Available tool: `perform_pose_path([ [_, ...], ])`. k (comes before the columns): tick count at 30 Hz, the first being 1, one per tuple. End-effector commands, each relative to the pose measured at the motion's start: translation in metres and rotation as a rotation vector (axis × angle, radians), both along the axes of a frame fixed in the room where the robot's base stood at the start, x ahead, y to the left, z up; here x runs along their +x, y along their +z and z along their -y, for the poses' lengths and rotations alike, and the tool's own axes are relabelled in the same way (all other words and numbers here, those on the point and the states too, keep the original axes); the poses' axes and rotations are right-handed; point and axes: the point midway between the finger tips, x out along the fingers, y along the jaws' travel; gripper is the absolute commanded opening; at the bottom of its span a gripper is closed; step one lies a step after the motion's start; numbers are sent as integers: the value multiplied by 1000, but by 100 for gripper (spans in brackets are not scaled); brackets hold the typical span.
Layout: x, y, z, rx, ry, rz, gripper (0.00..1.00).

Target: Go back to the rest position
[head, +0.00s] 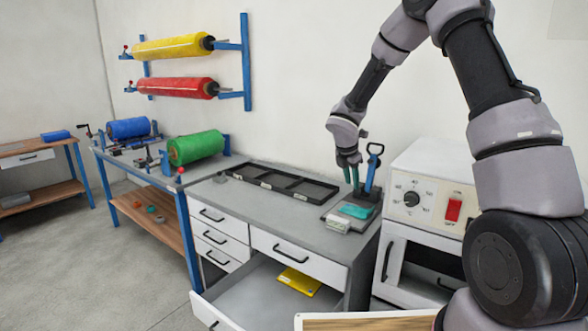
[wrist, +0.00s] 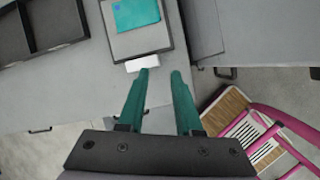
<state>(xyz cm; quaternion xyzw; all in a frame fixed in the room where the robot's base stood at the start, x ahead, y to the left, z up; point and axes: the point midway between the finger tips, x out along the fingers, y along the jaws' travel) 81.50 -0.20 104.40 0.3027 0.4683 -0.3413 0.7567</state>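My gripper (head: 351,174) shows in the head view above the right part of the grey worktop, with its teal fingers pointing down. A press with a blue lever (head: 373,165) stands close to the right of it. In the wrist view my gripper (wrist: 161,75) has its two teal fingers apart with nothing between them. A teal piece (head: 355,211) lies on the press base below the gripper, and it also shows in the wrist view (wrist: 137,14). It is apart from the fingers.
An open drawer (head: 240,300) with a yellow item (head: 298,281) juts out below the worktop. A black divided tray (head: 280,183) lies left of the press. A white oven (head: 425,225) stands to the right. A pink-framed object (wrist: 265,135) is at the wrist view's lower right.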

Motion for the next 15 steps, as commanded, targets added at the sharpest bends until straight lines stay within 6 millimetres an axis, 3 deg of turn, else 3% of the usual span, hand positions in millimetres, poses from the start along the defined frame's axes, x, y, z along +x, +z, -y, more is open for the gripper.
perform_pose_path([
  [8, -37, 84, 30, 122, -370, 113, 34],
  [15, -112, 175, 61, 357, -902, 254, 34],
])
